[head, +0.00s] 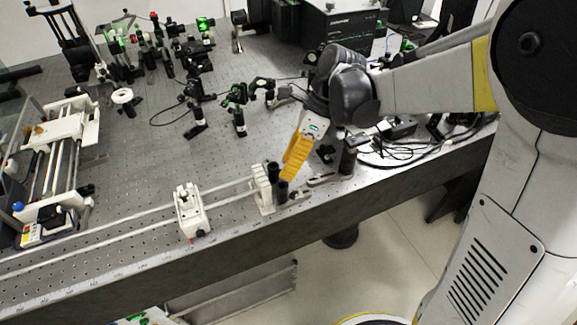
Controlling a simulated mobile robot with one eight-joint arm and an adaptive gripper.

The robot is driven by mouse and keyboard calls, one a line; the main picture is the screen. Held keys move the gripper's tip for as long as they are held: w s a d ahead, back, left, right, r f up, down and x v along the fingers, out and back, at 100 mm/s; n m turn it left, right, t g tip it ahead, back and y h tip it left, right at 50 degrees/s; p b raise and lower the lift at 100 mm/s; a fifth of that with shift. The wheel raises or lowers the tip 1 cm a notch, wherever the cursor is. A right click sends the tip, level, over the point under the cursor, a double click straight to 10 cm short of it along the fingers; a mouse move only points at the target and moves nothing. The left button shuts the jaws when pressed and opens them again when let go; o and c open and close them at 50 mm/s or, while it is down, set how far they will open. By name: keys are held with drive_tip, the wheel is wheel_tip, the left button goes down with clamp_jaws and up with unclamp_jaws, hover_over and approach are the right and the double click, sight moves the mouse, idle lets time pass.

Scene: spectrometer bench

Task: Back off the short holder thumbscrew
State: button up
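My gripper (287,177) reaches down from the right with its yellow fingers at the front part of the bench. Its fingertips are at or just above some short black post holders (282,190) beside a white rail end block (263,187). I cannot tell whether the fingers touch a holder. A taller black holder (348,156) stands to the right of the gripper. The thumbscrew is too small to make out here, and the fingers may hide it. The two fingers overlap in this view, so their opening does not show.
A white carriage (190,211) sits on the long rails (120,234) left of the gripper. Optics on posts (238,110) stand behind it. Black cables (390,153) lie to the right. The perforated bench top (130,180) has free room at left centre; its front edge is close.

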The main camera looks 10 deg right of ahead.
clamp_jaws()
drive_tip(key=shift+s+r+t, duration=0.1)
drive_tip(key=shift+t, duration=0.2)
drive_tip(key=shift+s+n+t+h+p, duration=0.2)
drive_tip(key=shift+n+t+h+p, duration=0.1)
drive_tip(key=shift+t+p, duration=0.7)
drive_tip(key=shift+s+n+t+h+p, duration=0.15)
drive_tip(key=shift+n+t+h+p, duration=0.15)
drive_tip(key=shift+t, duration=1)
unclamp_jaws()
drive_tip(key=shift+a, duration=0.15)
